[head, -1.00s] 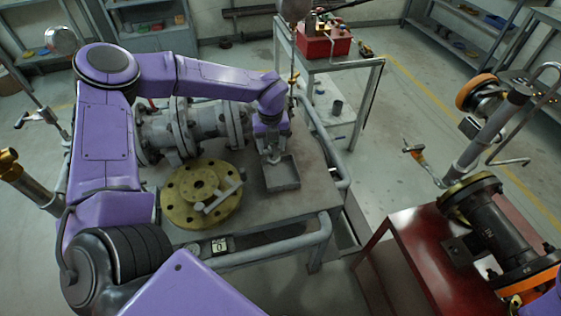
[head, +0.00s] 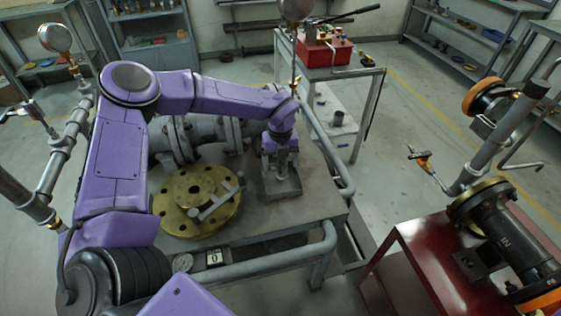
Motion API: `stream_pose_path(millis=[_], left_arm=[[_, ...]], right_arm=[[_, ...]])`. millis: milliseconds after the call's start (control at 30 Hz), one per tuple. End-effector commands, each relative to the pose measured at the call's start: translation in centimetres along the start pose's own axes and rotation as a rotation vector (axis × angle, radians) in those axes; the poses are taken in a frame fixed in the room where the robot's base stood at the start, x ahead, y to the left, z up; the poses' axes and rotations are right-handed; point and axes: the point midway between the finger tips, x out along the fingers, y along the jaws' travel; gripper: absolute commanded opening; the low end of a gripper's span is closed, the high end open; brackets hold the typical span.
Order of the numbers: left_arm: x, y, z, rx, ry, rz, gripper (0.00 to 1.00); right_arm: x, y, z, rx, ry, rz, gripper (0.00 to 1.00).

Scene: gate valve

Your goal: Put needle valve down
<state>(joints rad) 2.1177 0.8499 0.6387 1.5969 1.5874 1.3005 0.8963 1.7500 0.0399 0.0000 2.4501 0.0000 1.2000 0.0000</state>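My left gripper (head: 281,160) points down over a small grey tray (head: 284,191) on the right part of the grey bench. Its fingertips are low, at or just inside the tray. Something small and light grey shows between the fingers. It may be the needle valve, but it is too small and covered to be sure, and the finger gap is not clear. My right gripper is not in view.
A brass-yellow flange disc (head: 190,221) with a grey T-shaped piece (head: 213,202) lies left of the tray. A flanged grey pipe (head: 215,140) runs behind. A pipe rail (head: 331,240) edges the bench. A red stand (head: 420,250) is at right.

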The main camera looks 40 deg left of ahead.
Motion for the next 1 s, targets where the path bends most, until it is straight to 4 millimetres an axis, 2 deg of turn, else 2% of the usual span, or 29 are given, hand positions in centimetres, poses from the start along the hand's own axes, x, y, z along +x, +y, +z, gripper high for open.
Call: stream_pose_path(millis=[167, 267, 300, 367, 600, 700, 833, 1000], left_arm=[[0.0, 0.0, 0.0, 0.000, 0.000, 0.000, 0.82], [-0.8, 0.0, 0.0, 0.000, -0.001, -0.001, 0.82], [-1.0, -0.1, 0.1, -0.001, -0.002, -0.003, 0.82], [-2.1, -0.1, 0.1, -0.001, -0.003, -0.004, 0.82], [-8.3, -0.1, 0.1, -0.001, -0.005, -0.004, 0.82], [-10.3, 0.0, 0.1, 0.000, -0.003, -0.003, 0.82], [-11.9, 0.0, 0.0, 0.000, -0.001, -0.001, 0.82], [-12.4, 0.0, 0.0, 0.001, 0.000, 0.000, 0.82]], right_arm=[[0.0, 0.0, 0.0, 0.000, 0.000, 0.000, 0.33], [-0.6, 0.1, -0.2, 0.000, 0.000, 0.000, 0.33], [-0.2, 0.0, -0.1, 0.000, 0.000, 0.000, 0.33], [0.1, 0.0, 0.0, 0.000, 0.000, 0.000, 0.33], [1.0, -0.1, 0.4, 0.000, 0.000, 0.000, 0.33], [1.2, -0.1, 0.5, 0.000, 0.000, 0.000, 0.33], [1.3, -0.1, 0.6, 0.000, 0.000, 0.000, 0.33], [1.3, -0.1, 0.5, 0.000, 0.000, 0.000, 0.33]])
